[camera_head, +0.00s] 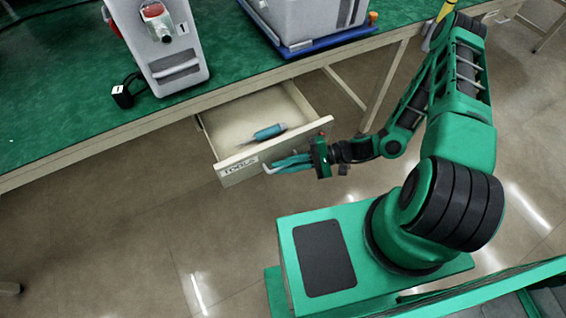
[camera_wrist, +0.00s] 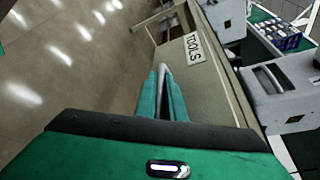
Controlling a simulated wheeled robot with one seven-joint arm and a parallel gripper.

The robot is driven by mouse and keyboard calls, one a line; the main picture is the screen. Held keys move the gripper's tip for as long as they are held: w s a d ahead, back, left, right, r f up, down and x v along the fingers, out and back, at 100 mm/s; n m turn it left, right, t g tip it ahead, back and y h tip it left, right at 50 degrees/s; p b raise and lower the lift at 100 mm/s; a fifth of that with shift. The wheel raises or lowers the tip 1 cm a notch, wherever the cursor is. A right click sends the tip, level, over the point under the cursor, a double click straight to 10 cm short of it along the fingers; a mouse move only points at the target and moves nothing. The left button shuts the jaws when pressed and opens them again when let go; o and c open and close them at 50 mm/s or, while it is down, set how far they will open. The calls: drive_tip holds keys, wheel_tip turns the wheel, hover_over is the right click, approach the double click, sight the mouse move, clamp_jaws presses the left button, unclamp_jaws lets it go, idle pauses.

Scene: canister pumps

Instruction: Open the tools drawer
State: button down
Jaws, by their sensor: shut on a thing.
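The tools drawer (camera_head: 226,125) stands pulled out from under the green-topped bench, in the head view. Its front carries a TOOLS label (camera_head: 240,166), which also shows in the wrist view (camera_wrist: 194,47). A teal-handled tool (camera_head: 268,132) lies inside the drawer. My gripper (camera_head: 270,169) is at the drawer front, right of the label, with its teal fingers shut on the drawer handle (camera_wrist: 163,72). The fingers cover most of the handle in the head view.
A bench leg (camera_head: 388,80) stands right of the drawer. The floor in front is clear.

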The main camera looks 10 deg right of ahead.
drive_tip(key=c, duration=2.1)
unclamp_jaws()
drive_tip(key=v, duration=1)
drive_tip(key=shift+d, duration=0.4)
